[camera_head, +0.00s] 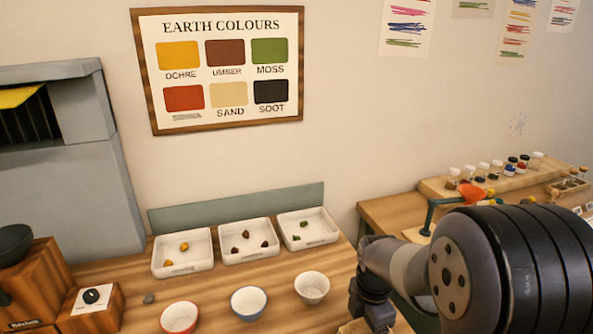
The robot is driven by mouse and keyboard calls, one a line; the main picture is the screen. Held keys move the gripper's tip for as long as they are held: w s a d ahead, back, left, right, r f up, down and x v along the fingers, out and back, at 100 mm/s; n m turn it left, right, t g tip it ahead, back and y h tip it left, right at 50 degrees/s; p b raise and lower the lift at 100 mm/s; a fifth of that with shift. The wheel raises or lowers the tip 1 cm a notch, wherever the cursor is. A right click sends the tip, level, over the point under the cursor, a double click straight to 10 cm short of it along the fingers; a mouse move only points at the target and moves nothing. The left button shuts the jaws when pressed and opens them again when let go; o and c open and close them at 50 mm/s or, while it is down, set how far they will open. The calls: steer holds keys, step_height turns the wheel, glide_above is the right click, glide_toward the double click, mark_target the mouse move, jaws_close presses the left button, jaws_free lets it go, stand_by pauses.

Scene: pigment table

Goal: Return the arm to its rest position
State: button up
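My arm crosses the lower right of the head view, with its large dark joint close to the camera. Its pale link runs left to a dark wrist end, where my gripper (372,310) hangs down at the right end of the wooden table (245,318). The fingertips do not show clearly, so I cannot tell whether it is open or holds anything. The wrist end is to the right of the white bowl (312,288) and appears apart from it.
Three white trays (183,268) with small lumps stand at the table's back. A red-rimmed bowl (179,318) and a blue-rimmed bowl (249,302) stand in front. A wooden box with a dial (92,297) is left. A side table (392,211) holds a jar rack (500,179) and orange funnel (472,192).

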steer(key=shift+s+r, duration=0.1)
steer(key=shift+r, duration=1)
